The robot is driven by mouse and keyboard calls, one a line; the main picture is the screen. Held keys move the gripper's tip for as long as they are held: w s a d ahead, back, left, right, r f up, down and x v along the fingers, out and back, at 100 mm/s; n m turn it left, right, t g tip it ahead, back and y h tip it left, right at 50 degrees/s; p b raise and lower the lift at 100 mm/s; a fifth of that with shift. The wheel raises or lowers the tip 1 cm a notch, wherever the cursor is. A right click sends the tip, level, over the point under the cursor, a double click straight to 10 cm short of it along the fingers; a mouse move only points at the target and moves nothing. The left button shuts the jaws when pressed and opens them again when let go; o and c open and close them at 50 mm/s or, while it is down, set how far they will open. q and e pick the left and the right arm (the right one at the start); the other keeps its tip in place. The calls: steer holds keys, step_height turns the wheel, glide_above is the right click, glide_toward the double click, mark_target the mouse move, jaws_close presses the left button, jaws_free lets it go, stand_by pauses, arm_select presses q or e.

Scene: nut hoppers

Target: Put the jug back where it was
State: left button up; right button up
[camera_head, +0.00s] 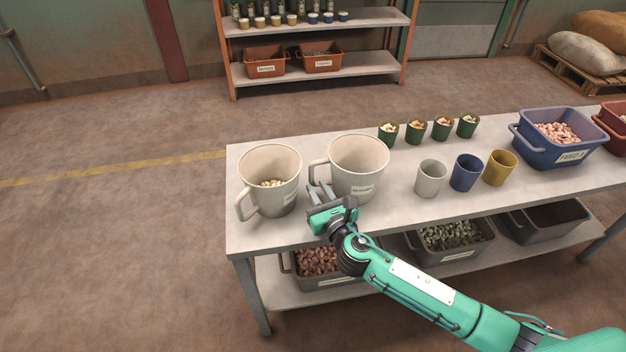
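My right gripper (320,192) is between the two jugs, just in front of the right jug's handle. Its two fingers are apart with nothing seen between them. I cannot tell whether they touch the handle or jug. My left gripper is not in view.
The grey table (300,233) also bears several small green pots, a white cup (430,179), a blue cup (466,174), a yellow cup (500,168) and a blue crate (533,152). Bins of nuts sit on the shelf below. Bare tabletop lies right of my gripper.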

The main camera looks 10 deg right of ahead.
steer(key=v, duration=0.6)
steer(key=shift+s, duration=0.15)
steer(key=shift+s+d, duration=0.15)
steer(key=shift+s, duration=0.45)
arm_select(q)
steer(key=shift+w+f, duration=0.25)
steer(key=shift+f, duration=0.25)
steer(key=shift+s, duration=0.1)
